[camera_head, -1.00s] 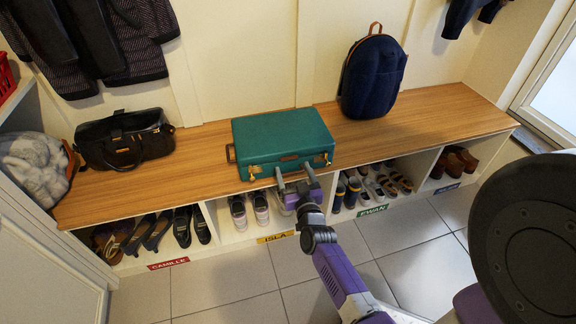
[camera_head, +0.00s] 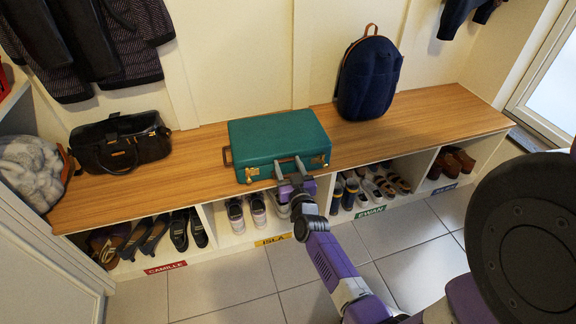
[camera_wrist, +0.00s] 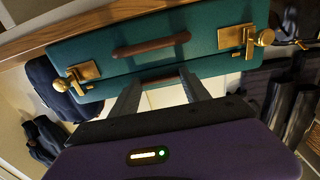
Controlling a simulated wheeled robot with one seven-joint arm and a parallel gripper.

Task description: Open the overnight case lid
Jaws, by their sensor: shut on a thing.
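The teal overnight case (camera_head: 275,135) lies flat on the bench with its lid down. Its front has brass latches, one at the right (camera_head: 319,159) and one at the left (camera_head: 252,172). In the wrist view the case front (camera_wrist: 190,35) shows a brown handle (camera_wrist: 150,47) and both brass latches, the left one (camera_wrist: 84,72) and the right one (camera_wrist: 242,38). My gripper (camera_head: 289,163) is at the middle of the case front. In the wrist view its two fingers (camera_wrist: 160,84) are on either side of a brown strip at the lid edge, shut on it. The exact contact is partly hidden.
The wooden bench (camera_head: 410,118) holds a black bag (camera_head: 120,143) at left and a navy backpack (camera_head: 370,75) at right. Cubbies with shoes lie below the bench front. Wall space above the case is clear. Tiled floor (camera_head: 220,290) lies in front.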

